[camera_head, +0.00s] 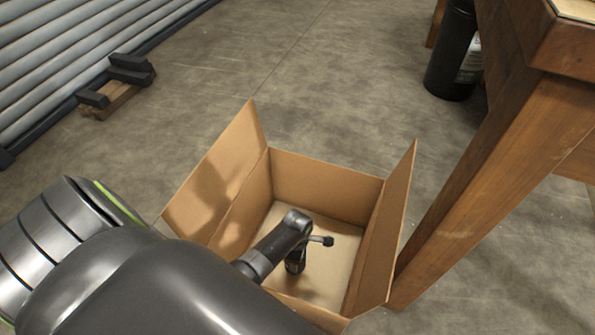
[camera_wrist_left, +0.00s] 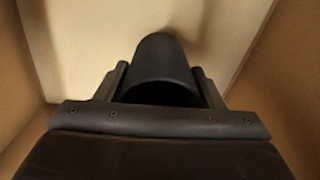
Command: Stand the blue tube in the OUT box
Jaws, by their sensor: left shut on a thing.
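The open cardboard box (camera_head: 327,183) stands on the floor, and I see no OUT lettering on it. My left arm reaches over its near wall, with the left gripper (camera_head: 294,262) pointing down inside it. In the left wrist view, the left gripper (camera_wrist_left: 162,82) is shut on a dark tube (camera_wrist_left: 165,58), which looks nearly black. The tube lies between the two fingers, with the box floor (camera_wrist_left: 225,35) behind it. I cannot tell whether the tube touches the floor. In the head view the tube is not clearly distinguishable from the gripper. My right gripper is not in view.
The box flaps (camera_head: 216,188) stand raised at the left and right. A wooden table leg (camera_head: 470,190) is close to the right flap. A black bin (camera_head: 453,55) stands behind at the right. A ribbed grey shutter (camera_head: 70,50) is at the upper left. The floor behind the box is clear.

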